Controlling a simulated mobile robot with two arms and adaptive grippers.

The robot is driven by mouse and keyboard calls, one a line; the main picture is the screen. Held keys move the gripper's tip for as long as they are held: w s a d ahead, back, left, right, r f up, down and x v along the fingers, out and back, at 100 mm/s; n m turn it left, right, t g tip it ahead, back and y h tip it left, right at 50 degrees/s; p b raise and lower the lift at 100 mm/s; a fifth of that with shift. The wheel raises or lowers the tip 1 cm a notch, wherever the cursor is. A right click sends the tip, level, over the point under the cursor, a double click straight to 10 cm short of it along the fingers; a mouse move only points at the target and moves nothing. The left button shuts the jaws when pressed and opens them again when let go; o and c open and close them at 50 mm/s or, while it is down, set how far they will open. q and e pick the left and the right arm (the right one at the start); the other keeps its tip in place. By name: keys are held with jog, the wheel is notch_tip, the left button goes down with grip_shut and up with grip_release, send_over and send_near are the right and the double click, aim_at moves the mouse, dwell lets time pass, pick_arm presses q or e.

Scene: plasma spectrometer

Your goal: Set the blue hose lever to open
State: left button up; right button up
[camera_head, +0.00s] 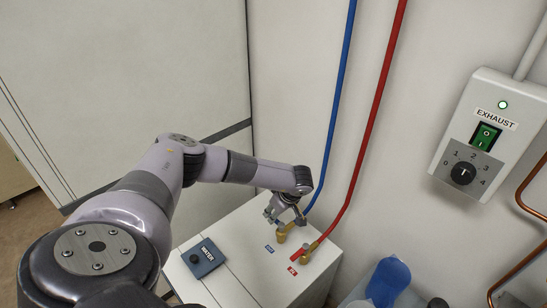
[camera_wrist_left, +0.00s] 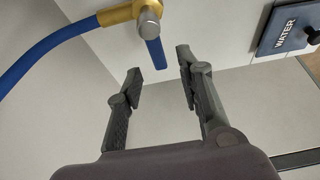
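The blue hose (camera_head: 337,100) comes down the wall to a brass valve (camera_head: 281,236) on a white box. In the left wrist view, the blue hose (camera_wrist_left: 52,52) joins the brass fitting (camera_wrist_left: 117,14), which has a silver round end. The short blue lever (camera_wrist_left: 155,53) sticks out from that end. My left gripper (camera_head: 285,216) is above the brass valve in the head view and hides part of it. In the wrist view my left gripper (camera_wrist_left: 158,68) is open, with the lever's tip appearing between its fingertips. No contact shows; depth is hard to judge. My right gripper is out of view.
A red hose (camera_head: 376,110) runs to a second brass valve (camera_head: 308,252) with a red lever (camera_head: 296,254) close by. A blue WATER panel (camera_head: 203,258) with a black knob lies on the white box (camera_head: 258,284). An exhaust switch box (camera_head: 492,135) hangs at right.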

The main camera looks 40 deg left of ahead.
aim_at(276, 222)
pick_arm(q)
jog(key=shift+a+f, duration=0.25)
jog(key=shift+f, duration=0.4)
jog(key=shift+a+f, duration=0.1)
jog(key=shift+f, duration=0.2)
jog(key=shift+a+f, duration=0.1)
jog(key=shift+f, duration=0.2)
grip_shut()
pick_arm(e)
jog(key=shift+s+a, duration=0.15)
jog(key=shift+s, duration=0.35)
